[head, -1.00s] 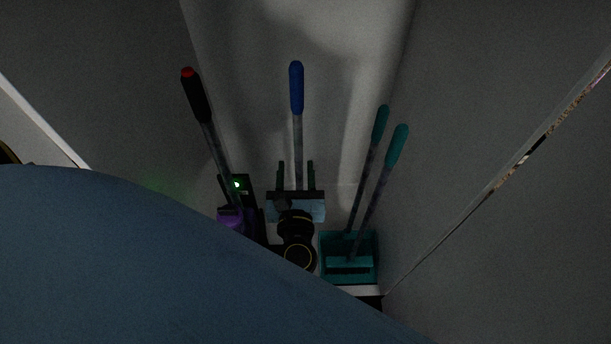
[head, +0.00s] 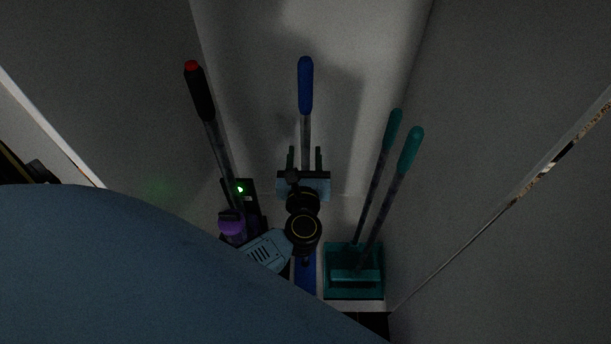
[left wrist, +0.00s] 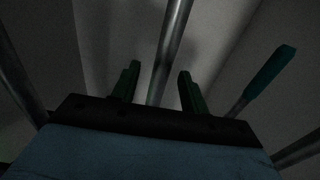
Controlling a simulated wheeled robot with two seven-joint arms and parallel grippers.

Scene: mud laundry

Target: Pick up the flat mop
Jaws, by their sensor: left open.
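The flat mop has a blue grip (head: 306,86) at the top, a thin grey pole (head: 306,138) and a blue flat base (head: 306,278) on the floor. It stands upright in the head view. My left gripper (head: 304,157) is open at the pole, below the blue grip, with one finger on each side. In the left wrist view the pole (left wrist: 171,50) passes between the two green fingers (left wrist: 158,82), with gaps on both sides. My wrist hides part of the lower pole. My right gripper is not in view.
A black pole with a red tip (head: 199,92) leans to the left. Two teal-handled tools (head: 408,152) stand to the right, with a teal dustpan (head: 353,292) at their foot. A purple object (head: 232,230) sits low on the left. Pale walls close in on both sides.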

